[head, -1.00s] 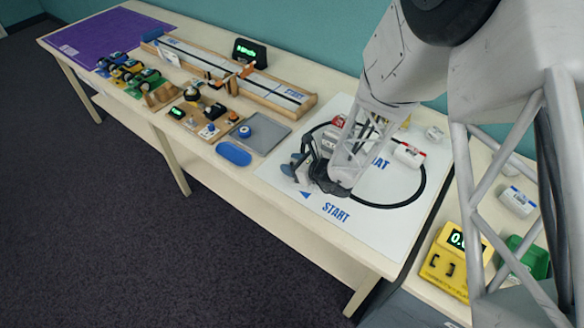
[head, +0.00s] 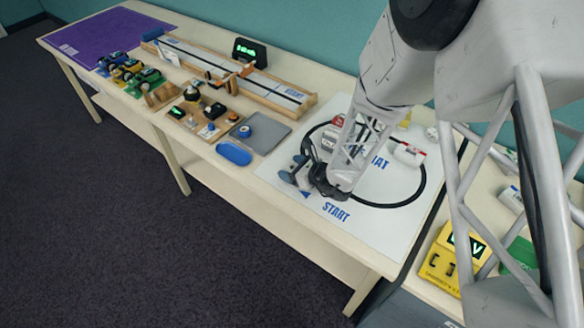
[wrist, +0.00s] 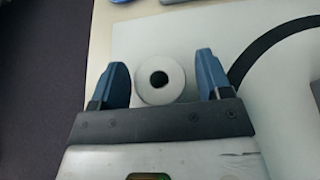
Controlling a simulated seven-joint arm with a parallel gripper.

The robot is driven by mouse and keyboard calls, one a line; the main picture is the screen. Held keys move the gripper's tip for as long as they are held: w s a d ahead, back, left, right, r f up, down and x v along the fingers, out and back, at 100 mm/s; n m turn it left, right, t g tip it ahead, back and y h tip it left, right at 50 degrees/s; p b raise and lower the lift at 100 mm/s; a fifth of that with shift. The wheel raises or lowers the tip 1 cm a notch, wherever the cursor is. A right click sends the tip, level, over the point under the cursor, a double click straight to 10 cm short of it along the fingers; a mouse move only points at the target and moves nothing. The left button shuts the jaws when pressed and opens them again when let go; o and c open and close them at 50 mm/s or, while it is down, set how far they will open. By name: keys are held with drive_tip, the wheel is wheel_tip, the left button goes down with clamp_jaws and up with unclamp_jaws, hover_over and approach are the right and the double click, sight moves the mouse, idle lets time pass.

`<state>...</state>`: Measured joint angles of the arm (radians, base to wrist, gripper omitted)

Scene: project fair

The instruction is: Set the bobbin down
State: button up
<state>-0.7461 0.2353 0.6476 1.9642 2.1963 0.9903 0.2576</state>
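The bobbin (wrist: 160,96), a white ring with a dark hole seen from above, is in the wrist view near the left edge of the white mat (wrist: 130,40). My gripper (wrist: 160,68) has its two blue fingers spread, one on each side of the bobbin, with a visible gap on both sides. In the head view my gripper (head: 300,174) is low over the left part of the mat (head: 282,186), near the START print. I cannot pick out the bobbin there. Its underside is hidden, so its contact with the mat cannot be seen.
A black loop line (head: 424,185) runs around the mat, with a red-and-white block (head: 408,154) inside it. A yellow meter (head: 440,268) stands at right. The mat's front is clear.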

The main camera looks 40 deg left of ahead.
drive_tip(key=shift+r, duration=0.2)
drive_tip(key=shift+v, duration=6)
drive_tip(key=s+d+r+n+g+h, duration=0.25)
drive_tip(key=d+r+n, duration=0.75)
drive_tip(key=d+r, duration=0.75)
drive_tip(key=s+d+r+n+t+h, duration=0.1)
drive_tip(key=s+d+r+n+h, duration=0.1)
drive_tip(key=d, duration=0.7)
drive_tip(key=s+d+r+n+t+h, duration=0.2)
drive_tip(key=s+d+r+h, duration=0.3)
drive_tip(key=d, duration=0.5)
drive_tip(key=s+d+r+n+t+h, duration=0.2)
drive_tip(key=s+d+r+n+h, duration=0.1)
drive_tip(key=d, duration=0.7)
wheel_tip(320, 180, up, 4)
drive_tip(key=shift+s+f+n+h, duration=0.2)
drive_tip(key=shift+s+n+h, duration=0.3)
drive_tip(key=shift+s, duration=0.5)
